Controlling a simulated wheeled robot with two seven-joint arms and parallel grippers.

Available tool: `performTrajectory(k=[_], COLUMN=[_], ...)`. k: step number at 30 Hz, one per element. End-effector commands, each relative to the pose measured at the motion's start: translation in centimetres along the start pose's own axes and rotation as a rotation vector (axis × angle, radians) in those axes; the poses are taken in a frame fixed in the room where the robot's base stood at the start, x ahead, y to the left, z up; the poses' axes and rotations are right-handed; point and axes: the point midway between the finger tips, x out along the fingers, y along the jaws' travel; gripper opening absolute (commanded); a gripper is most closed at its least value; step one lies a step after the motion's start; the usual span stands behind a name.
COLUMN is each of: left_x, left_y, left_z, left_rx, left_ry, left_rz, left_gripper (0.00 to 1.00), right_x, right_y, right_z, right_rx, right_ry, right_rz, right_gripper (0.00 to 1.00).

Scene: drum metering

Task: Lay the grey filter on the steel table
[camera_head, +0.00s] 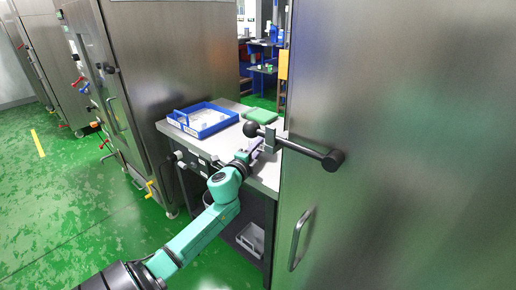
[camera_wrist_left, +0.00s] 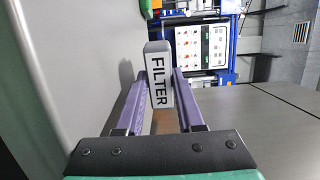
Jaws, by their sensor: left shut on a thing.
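The grey filter (camera_wrist_left: 158,80), a small block with FILTER in black letters, is held between the purple fingers of my left gripper (camera_wrist_left: 164,76) in the left wrist view. In the head view my left gripper (camera_head: 256,146) is over the right part of the steel table (camera_head: 226,139), close to the steel cabinet on the right. The filter cannot be made out clearly there, and I cannot tell its height above the table. My right gripper is in neither view.
A blue tray (camera_head: 204,128) with pale items stands on the table's left part, and a green pad (camera_head: 260,115) lies at the back. The right cabinet (camera_head: 400,150) has a bar with dark knobs reaching across the table's right edge. A left cabinet (camera_head: 175,60) flanks the table.

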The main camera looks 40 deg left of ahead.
Motion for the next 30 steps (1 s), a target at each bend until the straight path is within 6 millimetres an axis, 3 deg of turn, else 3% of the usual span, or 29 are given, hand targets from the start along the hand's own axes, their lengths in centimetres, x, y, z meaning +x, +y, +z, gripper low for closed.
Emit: performTrajectory(k=[18, 19, 21, 30], left_x=[-0.1, -0.1, -0.1, -0.1], left_y=[1.5, 1.5, 1.6, 1.7], left_z=[-0.1, -0.1, -0.1, -0.1], left_rx=[0.0, 0.0, -0.001, -0.002], left_ry=[0.002, 0.002, 0.002, 0.001], left_rz=[0.011, 0.012, 0.013, 0.015], left_gripper=[0.0, 0.44, 0.71, 0.72], right_x=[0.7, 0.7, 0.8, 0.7], right_y=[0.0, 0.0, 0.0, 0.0], right_z=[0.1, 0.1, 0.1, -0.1], right_rx=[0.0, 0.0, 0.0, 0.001], right_ry=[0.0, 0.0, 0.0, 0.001], right_rz=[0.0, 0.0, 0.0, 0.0], right_gripper=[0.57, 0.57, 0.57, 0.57])
